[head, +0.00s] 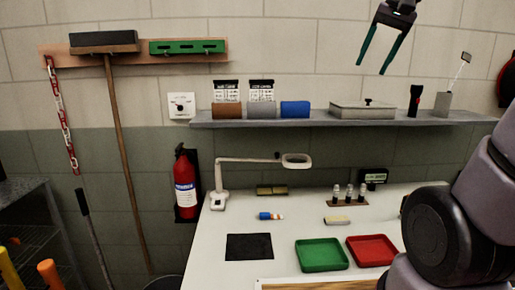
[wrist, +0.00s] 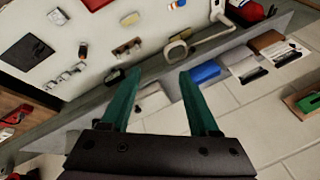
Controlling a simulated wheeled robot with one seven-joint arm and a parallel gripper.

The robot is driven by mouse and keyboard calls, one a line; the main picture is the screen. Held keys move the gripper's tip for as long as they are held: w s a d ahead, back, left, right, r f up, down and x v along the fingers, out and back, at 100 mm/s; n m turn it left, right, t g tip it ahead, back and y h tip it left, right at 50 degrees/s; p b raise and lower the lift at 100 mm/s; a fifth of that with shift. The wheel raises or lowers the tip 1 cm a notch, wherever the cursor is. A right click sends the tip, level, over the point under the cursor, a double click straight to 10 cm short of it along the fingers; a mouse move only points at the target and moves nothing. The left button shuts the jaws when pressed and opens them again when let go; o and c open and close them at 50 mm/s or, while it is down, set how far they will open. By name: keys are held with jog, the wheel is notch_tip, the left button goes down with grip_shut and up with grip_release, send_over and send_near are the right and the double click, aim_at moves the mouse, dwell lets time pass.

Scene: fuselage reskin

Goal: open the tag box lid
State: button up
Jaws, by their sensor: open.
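A low pale-grey box with a flat lid and a small dark knob, which I take as the tag box (head: 360,113), stands on the wall shelf, right of the blue roll. Its lid looks shut. My gripper (head: 372,66) hangs above it in the head view, teal fingers spread and pointing down, empty and apart from the lid. In the wrist view a pale form that seems to be the box (wrist: 150,103) shows between and behind the open fingers (wrist: 160,73), partly hidden by the gripper. The box's inside is not visible.
The shelf (head: 330,121) also holds a blue roll (head: 295,108), brown and grey rolls, a black torch (head: 415,101) and a grey cup (head: 441,103). Below, the white bench (head: 220,250) carries a magnifier lamp (head: 219,200), green tray (head: 320,268) and red tray (head: 371,262).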

jog(key=s+a+f+n+t, duration=0.1)
jog(key=s+a+f, duration=0.1)
jog(key=s+f, duration=0.25)
jog(key=s+a+f+t, duration=0.1)
jog(key=s+a+f, duration=0.25)
jog(key=s, duration=0.25)
jog(key=w+d+r+g, duration=0.2)
jog(key=w+d+r, duration=0.2)
jog(key=w+r, duration=0.55)
jog(key=w+d+m+g+h, duration=0.15)
jog(key=w+d, duration=0.35)
jog(key=w, duration=0.5)
jog(key=w+d+m+g+h, duration=0.15)
jog(key=w+d, duration=0.25)
jog(key=w, duration=0.7)
jog(key=w+d+f+m+g+y, duration=0.1)
jog(key=w+d+f+g, duration=0.15)
jog(key=w+d, duration=0.4)
jog(key=shift+t, duration=0.35)
jog(key=f, duration=0.7)
jog(key=a+f, duration=0.1)
jog(key=f, duration=0.2)
jog(key=shift+f, duration=0.35)
grip_shut()
